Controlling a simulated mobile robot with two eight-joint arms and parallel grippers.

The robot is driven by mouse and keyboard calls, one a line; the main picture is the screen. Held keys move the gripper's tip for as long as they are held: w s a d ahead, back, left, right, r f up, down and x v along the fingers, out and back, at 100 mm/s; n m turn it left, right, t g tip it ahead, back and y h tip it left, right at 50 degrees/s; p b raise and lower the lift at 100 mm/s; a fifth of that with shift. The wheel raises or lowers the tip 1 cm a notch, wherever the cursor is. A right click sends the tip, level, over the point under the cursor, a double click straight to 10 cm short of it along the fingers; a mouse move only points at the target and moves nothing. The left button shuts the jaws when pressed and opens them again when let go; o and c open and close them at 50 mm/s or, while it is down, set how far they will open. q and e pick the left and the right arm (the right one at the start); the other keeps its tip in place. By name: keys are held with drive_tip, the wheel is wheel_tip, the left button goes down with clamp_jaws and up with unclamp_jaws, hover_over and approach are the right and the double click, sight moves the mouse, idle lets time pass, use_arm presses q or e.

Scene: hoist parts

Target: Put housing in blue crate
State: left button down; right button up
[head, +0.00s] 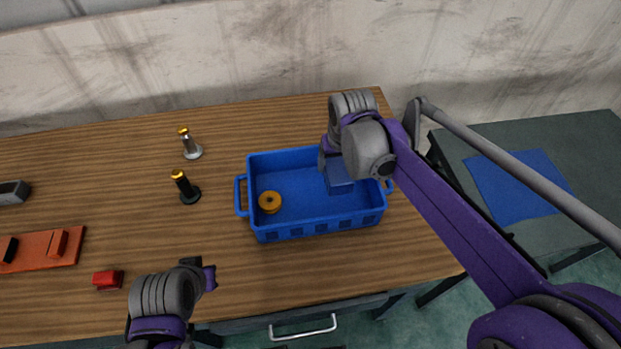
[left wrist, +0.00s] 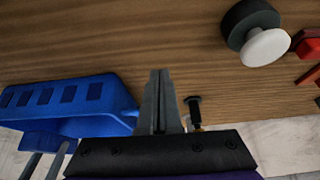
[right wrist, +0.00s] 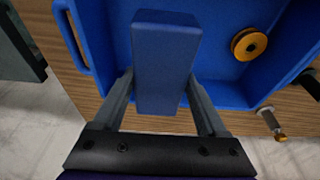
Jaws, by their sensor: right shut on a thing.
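The blue crate (head: 318,231) stands on the wooden table. The housing, a dark blue block (head: 340,179), is at the right end of the crate, within its outline. My right gripper (head: 331,160) comes down from above and is shut on the block. In the right wrist view the block (right wrist: 165,60) sits between both fingers (right wrist: 162,100), over the crate (right wrist: 235,92). I cannot tell whether it touches the crate floor. My left gripper (head: 207,275) is apart from the crate, low over the front of the table; its fingers (left wrist: 159,75) are together and empty.
An orange-yellow ring-shaped part (head: 269,202) lies in the crate's left side. Left of the crate stand a silver post (head: 191,146) and a black post (head: 187,188), both yellow-topped. A red block (head: 107,280) and an orange tray (head: 45,258) lie farther left.

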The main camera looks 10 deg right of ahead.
use_arm(q)
drive_tip(key=shift+w, duration=0.2)
use_arm(e)
drive_tip(key=shift+w+f, duration=0.2)
drive_tip(key=shift+f, duration=0.15)
use_arm(q)
drive_tip(key=shift+s+f, duration=0.2)
drive_tip(key=shift+s, duration=0.2)
use_arm(e)
drive_tip(key=f, duration=0.5)
drive_tip(key=shift+s, duration=0.3)
use_arm(q)
drive_tip(key=shift+f+b, duration=0.2)
drive_tip(key=shift+b, duration=0.15)
use_arm(e)
drive_tip(key=shift+s+x, duration=0.2)
drive_tip(key=shift+x, duration=0.8)
drive_tip(key=shift+s+x, duration=0.2)
drive_tip(key=shift+x, duration=0.8)
drive_tip(key=shift+f, duration=0.1)
use_arm(q)
drive_tip(key=shift+f, duration=0.2)
use_arm(e)
drive_tip(key=shift+f, duration=0.25)
drive_tip(key=o, duration=1.2)
drive_tip(key=shift+r, duration=0.1)
use_arm(q)
drive_tip(key=shift+r, duration=0.2)
use_arm(e)
drive_tip(key=shift+r, duration=0.15)
